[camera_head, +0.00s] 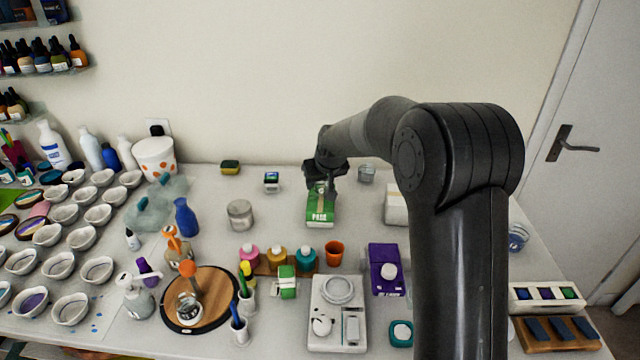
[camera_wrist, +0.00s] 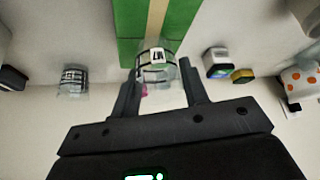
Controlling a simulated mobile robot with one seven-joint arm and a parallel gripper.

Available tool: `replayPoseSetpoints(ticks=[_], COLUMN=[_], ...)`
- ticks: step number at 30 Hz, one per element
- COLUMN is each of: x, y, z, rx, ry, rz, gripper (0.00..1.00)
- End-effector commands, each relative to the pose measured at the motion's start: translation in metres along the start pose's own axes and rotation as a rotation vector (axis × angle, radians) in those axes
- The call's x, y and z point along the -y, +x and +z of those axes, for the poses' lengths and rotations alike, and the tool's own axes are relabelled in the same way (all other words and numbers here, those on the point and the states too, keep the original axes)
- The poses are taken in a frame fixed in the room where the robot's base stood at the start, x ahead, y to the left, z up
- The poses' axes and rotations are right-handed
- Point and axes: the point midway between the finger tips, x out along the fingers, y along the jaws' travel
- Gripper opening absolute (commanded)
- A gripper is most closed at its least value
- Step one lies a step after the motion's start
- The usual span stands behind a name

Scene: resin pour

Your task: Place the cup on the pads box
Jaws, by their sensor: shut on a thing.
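The pads box (camera_head: 320,214) is a green box with a pale stripe, lying flat on the table towards the back. It fills the top middle of the wrist view (camera_wrist: 185,18). My gripper (camera_head: 329,188) is over the back part of this box. In the wrist view, my gripper (camera_wrist: 159,78) is shut on a clear cup (camera_wrist: 156,66) with dark markings and a white label. The held cup overlaps the end of the green box there. I cannot tell whether it touches the box.
A second clear cup (camera_head: 366,174) stands right of the pads box. An orange cup (camera_head: 334,252) and a purple box (camera_head: 387,262) are in front.

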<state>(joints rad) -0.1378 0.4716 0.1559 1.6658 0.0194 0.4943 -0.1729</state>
Motion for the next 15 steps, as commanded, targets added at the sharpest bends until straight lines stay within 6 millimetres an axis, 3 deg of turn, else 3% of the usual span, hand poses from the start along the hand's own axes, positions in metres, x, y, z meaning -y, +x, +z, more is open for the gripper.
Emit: replayPoseSetpoints(ticks=[12,13,15], x=[-0.0003,-0.0003,-0.0003], y=[0.0098,0.0101,0.0097], z=[0.0058,0.0059,0.0057], rx=[0.0,-0.001,-0.001], ry=[0.0,0.0,0.0], rz=[0.0,0.0,0.0], gripper=[0.2,0.41,0.47])
